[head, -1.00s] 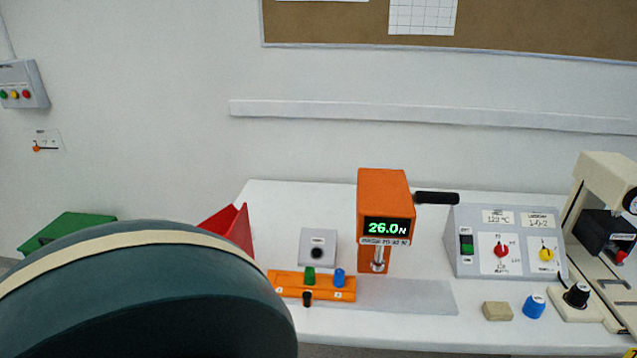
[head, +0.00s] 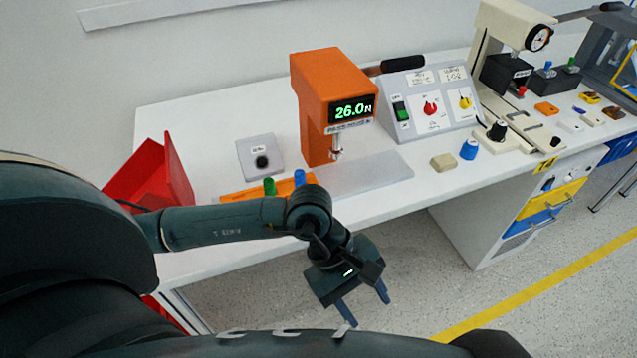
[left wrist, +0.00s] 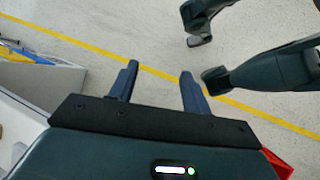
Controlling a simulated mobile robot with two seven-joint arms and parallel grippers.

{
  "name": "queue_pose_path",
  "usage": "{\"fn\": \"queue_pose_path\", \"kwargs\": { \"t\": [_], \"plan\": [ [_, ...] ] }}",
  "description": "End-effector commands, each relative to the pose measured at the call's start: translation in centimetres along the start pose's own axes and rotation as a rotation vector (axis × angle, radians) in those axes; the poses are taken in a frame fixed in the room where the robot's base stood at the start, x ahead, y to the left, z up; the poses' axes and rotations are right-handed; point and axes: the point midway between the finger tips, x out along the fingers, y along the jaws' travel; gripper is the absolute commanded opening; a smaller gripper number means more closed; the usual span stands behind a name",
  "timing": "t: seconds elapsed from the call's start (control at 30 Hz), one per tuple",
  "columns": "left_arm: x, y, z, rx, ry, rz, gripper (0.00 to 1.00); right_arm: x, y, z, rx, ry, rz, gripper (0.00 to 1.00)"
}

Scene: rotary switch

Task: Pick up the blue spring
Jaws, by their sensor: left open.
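A small upright blue piece (head: 299,178), which looks like the blue spring, stands in the orange holder (head: 228,196) on the white bench. A green piece (head: 269,186) stands to its left. My left arm partly hides the holder, and coils cannot be made out. My left gripper (head: 367,308) is open and empty, pointing down in front of the bench's edge, to the right of and nearer than the blue piece. Its two fingers also show apart in the left wrist view (left wrist: 158,72), over bare floor. My right gripper cannot be made out.
An orange press (head: 312,105) with a "26.0 N" display stands behind the holder. A red bin (head: 150,178) is at left. A control box (head: 430,108), a blue knob (head: 469,149) and a beige block (head: 443,162) are at right. The grey plate (head: 365,176) is clear.

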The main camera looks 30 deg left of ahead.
Motion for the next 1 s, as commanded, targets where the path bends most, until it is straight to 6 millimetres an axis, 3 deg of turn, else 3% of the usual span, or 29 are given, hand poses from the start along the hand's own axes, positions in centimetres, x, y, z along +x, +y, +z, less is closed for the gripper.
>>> {"fn": "queue_pose_path", "kwargs": {
  "t": [0.03,0.1,0.23,0.33,0.5,0.7,1.0],
  "plan": [
    [-1.4,-0.1,-3.9,0.125,0.192,-0.047,0.48,0.1,0.0,0.0,-0.002,0.004,-0.001,0.00],
    [-3.7,-0.3,-8.3,0.254,0.416,-0.120,0.48,0.0,0.0,-0.1,-0.003,0.009,-0.003,0.00],
    [-8.2,-0.1,-13.4,0.378,0.706,-0.231,0.48,0.1,-0.1,-0.1,-0.005,0.013,-0.005,0.00],
    [-10.4,0.0,-15.2,0.413,0.818,-0.279,0.48,0.0,-0.1,-0.1,-0.008,0.012,-0.006,0.00],
    [-12.2,0.9,-17.5,0.420,0.862,-0.299,0.48,-0.2,-0.1,-0.4,-0.010,0.010,-0.007,0.00],
    [-13.3,2.3,-20.3,0.419,0.856,-0.296,0.48,-0.4,0.0,-0.3,-0.009,-0.002,-0.004,0.00],
    [-14.2,3.4,-22.4,0.419,0.855,-0.294,0.48,-0.3,0.1,0.0,0.005,-0.017,0.005,0.00]
  ]
}}
